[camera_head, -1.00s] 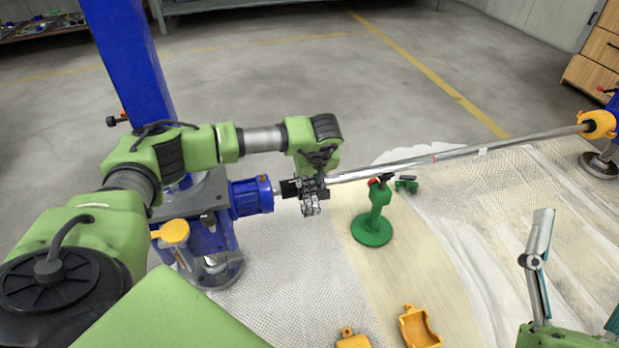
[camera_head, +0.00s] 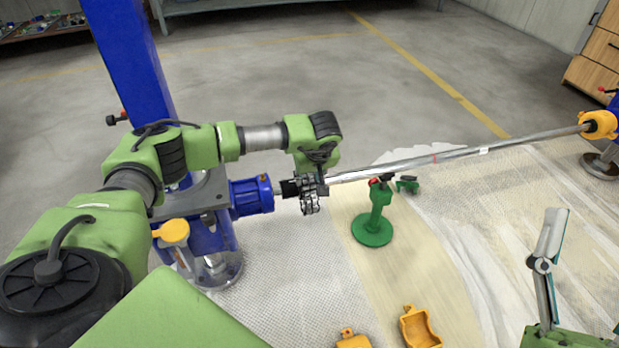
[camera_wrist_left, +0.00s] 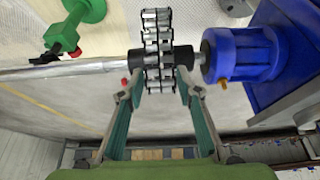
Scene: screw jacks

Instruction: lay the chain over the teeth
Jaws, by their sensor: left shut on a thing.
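The metal roller chain (camera_head: 310,203) is at the black coupling (camera_head: 290,189) on the shaft's left end. In the left wrist view the chain (camera_wrist_left: 157,30) runs across the coupling, with black hub parts on both sides of it. The teeth are hidden under or behind the chain, so I cannot tell how its links sit on them. My left gripper (camera_wrist_left: 164,72) is shut on the chain from the side, its fingers flanking the links. It also shows in the head view (camera_head: 313,182). My right gripper (camera_head: 582,285) is open and empty at the lower right, partly cut off.
A blue motor (camera_head: 252,196) adjoins the coupling. A long steel shaft (camera_head: 430,160) runs to a yellow bearing (camera_head: 599,124) at right. A green stand (camera_head: 374,228) is below the shaft. Yellow cover halves (camera_head: 420,328) lie on the sheeted floor.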

